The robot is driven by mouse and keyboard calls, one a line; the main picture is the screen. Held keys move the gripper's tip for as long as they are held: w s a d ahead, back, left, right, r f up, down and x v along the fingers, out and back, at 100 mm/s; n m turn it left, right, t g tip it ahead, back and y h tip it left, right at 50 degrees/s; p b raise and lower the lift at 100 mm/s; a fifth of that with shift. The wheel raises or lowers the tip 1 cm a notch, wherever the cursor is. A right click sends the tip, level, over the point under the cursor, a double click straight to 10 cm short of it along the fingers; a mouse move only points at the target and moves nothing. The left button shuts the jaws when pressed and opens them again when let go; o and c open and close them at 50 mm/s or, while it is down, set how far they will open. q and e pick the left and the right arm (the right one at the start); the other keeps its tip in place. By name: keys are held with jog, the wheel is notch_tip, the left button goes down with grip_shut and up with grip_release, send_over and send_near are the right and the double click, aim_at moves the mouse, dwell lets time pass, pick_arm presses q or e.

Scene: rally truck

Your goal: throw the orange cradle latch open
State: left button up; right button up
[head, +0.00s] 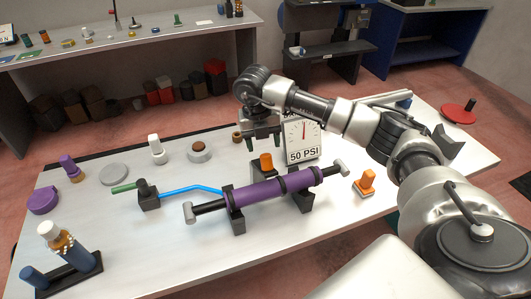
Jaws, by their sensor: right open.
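A purple shock-like cylinder (270,190) lies across a black cradle (234,216) on the table. An orange upright piece (266,161) stands just behind the cylinder on a dark base. I cannot tell for certain which one is the cradle latch. My right gripper (263,142) is open and points down, just above and behind the orange piece at the cylinder. It looks empty, and contact is not visible. My left gripper is not in view.
A gauge sign reading 50 PSI (302,142) stands close to the right of my right gripper. A black block with a blue hose (190,189) sits left of the cylinder. The table's front middle (150,265) is clear.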

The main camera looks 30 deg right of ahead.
aim_at(265, 155)
jog(key=f, duration=0.2)
jog(key=f+p, duration=0.1)
jog(key=f, duration=0.2)
jog(key=shift+s+d+f, duration=0.2)
jog(key=shift+d+f, duration=0.1)
jog(key=shift+f, duration=0.1)
grip_shut()
